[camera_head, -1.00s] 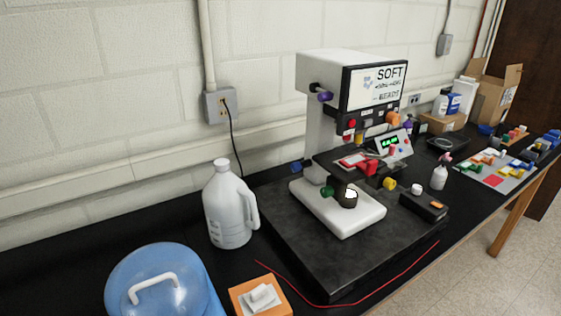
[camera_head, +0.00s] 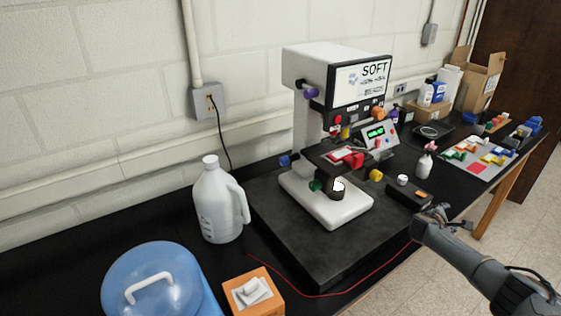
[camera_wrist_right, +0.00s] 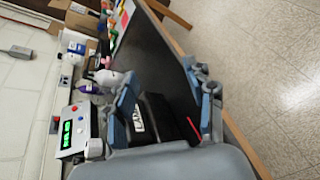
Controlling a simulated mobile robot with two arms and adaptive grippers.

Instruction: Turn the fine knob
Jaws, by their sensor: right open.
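A white and black microscope-like machine (camera_head: 303,122) stands on a dark slab on the bench. Several coloured knobs show on it: a purple knob (camera_head: 310,92) high on its left side, a blue knob (camera_head: 287,160) and a green knob (camera_head: 315,185) low down, and a yellow knob (camera_head: 376,175) at the right. I cannot tell which is the fine knob. My right gripper (camera_head: 440,211) is open and empty, right of the machine and near the bench's front edge. In the right wrist view its two fingers (camera_wrist_right: 165,95) are spread. My left gripper is not in view.
A black box (camera_head: 408,196) lies between the machine and my right gripper. A white pump bottle (camera_head: 424,164) stands behind it. A red cable (camera_head: 345,291) runs along the front.

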